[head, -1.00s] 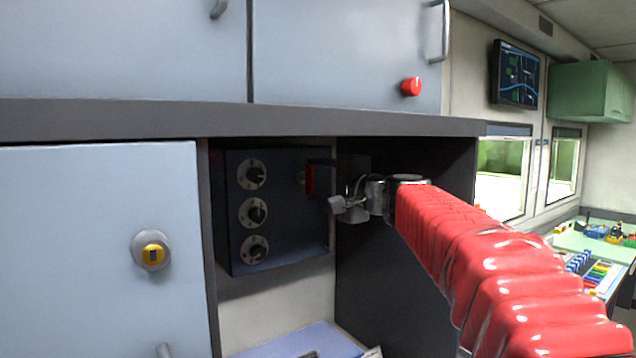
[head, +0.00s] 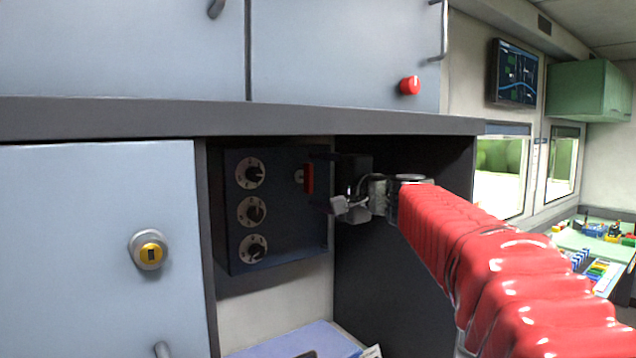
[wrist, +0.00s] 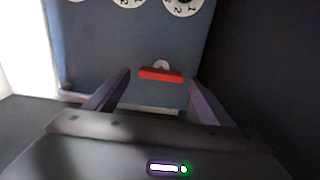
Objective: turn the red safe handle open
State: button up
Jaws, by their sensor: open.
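The safe (head: 283,245) is a dark blue box in the recess under the shelf, with several white-marked dials on its front. Its red handle (head: 308,178) stands upright at the right of the top dial in the head view. In the wrist view the handle (wrist: 160,74) lies crosswise, between and just past my fingertips. My gripper (head: 326,180) is open just right of the handle. Both fingers show in the wrist view (wrist: 158,78), one on each side, with a gap to the handle. Contact is not visible.
The shelf (head: 300,119) runs close above my gripper, and the dark recess wall (head: 400,270) is at the right. A cabinet door with a yellow lock (head: 151,254) is at the left. A red knob (head: 409,86) sits above. A bluish surface (head: 300,342) lies below.

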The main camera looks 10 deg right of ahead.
jog(key=v, duration=1.3)
jog(key=shift+f, duration=0.3)
jog(key=s+a+f+n+g+h, duration=0.15)
jog(key=s+f+g, duration=0.25)
jog(key=f, duration=0.7)
jog(key=s+a+f+n+g+h, duration=0.1)
jog(key=s+f+n+g, duration=0.3)
jog(key=f, duration=0.7)
jog(key=s+a+f+n+g+h, duration=0.1)
jog(key=s+a+f+n+h, duration=0.1)
jog(key=s+f+n, duration=0.2)
jog(key=s+a+f+n+g+h, duration=0.2)
jog(key=s+f+n, duration=0.2)
jog(key=s+f, duration=0.7)
jog(key=s, duration=0.6)
